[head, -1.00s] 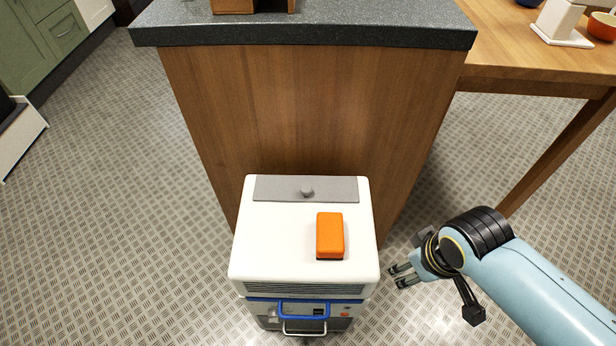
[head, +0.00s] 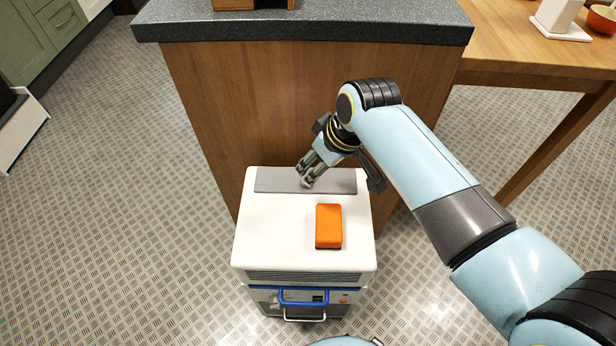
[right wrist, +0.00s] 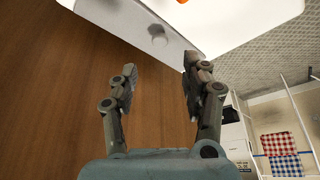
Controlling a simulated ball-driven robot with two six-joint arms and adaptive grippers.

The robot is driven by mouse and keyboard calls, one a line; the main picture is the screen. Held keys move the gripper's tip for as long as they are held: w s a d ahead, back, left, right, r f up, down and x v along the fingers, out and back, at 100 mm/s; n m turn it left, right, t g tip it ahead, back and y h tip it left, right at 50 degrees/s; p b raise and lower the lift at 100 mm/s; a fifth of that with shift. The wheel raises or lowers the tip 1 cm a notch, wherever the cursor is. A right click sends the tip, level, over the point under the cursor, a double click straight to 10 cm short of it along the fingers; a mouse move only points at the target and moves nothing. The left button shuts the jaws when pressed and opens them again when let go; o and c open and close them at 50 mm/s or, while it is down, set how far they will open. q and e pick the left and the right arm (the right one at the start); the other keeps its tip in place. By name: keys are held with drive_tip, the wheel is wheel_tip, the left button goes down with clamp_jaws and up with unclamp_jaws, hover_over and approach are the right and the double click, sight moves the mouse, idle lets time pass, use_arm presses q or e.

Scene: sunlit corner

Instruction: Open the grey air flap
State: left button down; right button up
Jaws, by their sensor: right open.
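The grey air flap (head: 274,180) is a flat strip along the back edge of the white unit's top, and it lies level with that top. It also shows in the right wrist view (right wrist: 120,17), with a round grey knob (right wrist: 158,35) on it. My right gripper (head: 305,178) is over the flap in the head view and hides the knob there. In the right wrist view its fingers (right wrist: 159,70) are apart with nothing between them, and the knob shows beyond them, not touched. My left gripper is out of view.
An orange block (head: 328,226), like a sponge, lies on the white unit (head: 275,235) in front of the flap. A wooden counter (head: 230,100) stands close behind the unit. A wooden table (head: 540,65) is at the right. The floor left of the unit is clear.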

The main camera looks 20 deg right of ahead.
drive_tip(key=b+x, duration=0.3)
drive_tip(key=x, duration=0.5)
drive_tip(key=shift+f, duration=0.2)
drive_tip(key=shift+c, duration=0.3)
clamp_jaws()
